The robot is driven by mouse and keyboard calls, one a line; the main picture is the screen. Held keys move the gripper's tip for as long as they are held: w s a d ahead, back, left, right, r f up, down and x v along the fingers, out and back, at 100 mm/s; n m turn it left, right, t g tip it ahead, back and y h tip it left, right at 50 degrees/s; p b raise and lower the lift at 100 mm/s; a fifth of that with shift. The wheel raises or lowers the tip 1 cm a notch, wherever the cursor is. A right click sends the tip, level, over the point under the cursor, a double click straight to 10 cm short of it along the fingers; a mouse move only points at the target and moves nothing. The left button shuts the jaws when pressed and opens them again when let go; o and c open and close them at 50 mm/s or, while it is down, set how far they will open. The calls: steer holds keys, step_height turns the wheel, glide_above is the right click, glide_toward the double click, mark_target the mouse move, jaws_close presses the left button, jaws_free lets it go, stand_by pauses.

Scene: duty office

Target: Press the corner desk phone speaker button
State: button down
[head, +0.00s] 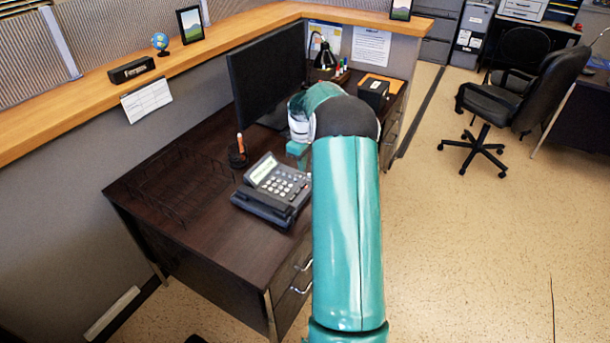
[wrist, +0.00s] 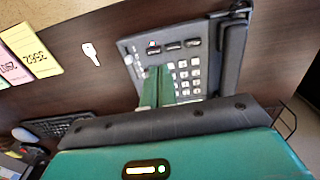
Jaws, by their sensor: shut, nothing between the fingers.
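The desk phone (head: 275,188) sits on the dark desk, grey and black with a light screen and a keypad. In the wrist view the phone (wrist: 185,48) fills the upper middle, with its white keys, a row of dark buttons and the handset at the right. My gripper (wrist: 159,72) is shut and empty, with its green fingertips over the phone's face beside the keypad. The fingers hide part of the face. I cannot tell whether they touch it. In the head view my arm hides most of the gripper.
A black monitor (head: 268,75) stands behind the phone. A pen holder (head: 238,155) and a wire tray (head: 178,187) are left of it. A white key shape (wrist: 91,53), coloured notes (wrist: 38,55) and a keyboard (wrist: 62,130) show on the desk. An office chair (head: 520,95) stands at right on open floor.

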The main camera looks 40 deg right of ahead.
steer(key=r, duration=0.5)
steer(key=shift+d+r, duration=0.2)
steer(key=shift+r, duration=0.1)
